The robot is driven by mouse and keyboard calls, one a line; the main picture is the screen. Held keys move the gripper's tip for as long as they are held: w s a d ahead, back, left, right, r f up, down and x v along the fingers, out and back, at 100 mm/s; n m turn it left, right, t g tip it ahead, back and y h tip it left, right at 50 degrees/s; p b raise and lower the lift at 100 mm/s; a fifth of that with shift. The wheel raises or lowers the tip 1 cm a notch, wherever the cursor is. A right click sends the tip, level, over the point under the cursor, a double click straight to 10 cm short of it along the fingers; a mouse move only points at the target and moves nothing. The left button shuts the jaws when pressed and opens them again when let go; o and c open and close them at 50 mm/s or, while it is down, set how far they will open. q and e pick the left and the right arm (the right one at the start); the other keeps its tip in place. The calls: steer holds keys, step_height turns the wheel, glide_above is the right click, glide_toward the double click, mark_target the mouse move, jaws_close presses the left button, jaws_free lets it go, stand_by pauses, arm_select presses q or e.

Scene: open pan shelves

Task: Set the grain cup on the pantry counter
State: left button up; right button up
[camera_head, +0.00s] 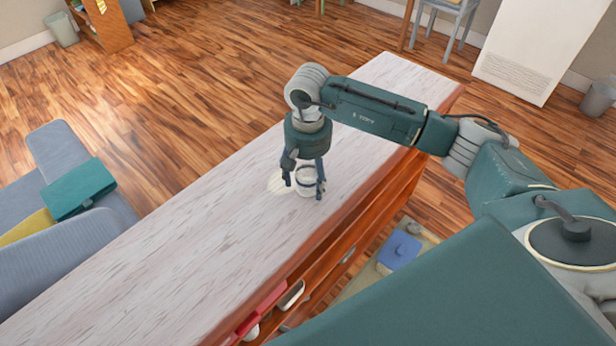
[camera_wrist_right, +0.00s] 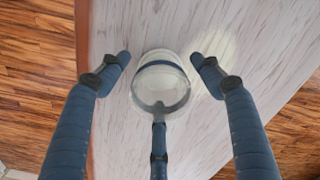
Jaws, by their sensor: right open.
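The grain cup (camera_head: 305,182) is a small white, round cup standing upright on the pale wood-grained pantry counter (camera_head: 215,236). My right gripper (camera_head: 305,186) comes down over the cup from above, with its fingers around it. In the right wrist view the cup (camera_wrist_right: 160,80) sits between the spread fingers of my right gripper (camera_wrist_right: 160,66), with a gap on both outer sides. A third finger reaches to the cup's near rim; I cannot tell whether it touches. The cup's inside looks pale grey. My left gripper is in neither view.
Red-brown open shelves (camera_head: 335,238) under the counter hold several dishes. A blue item (camera_head: 399,251) lies on a mat at right. The counter around the cup is clear.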

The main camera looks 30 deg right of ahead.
steer(key=shift+r, duration=0.15)
step_height(320, 180, up, 8)
steer(key=p, duration=0.4)
stand_by(1.4)
steer(key=shift+s+f, duration=0.1)
steer(key=shift+f, duration=0.15)
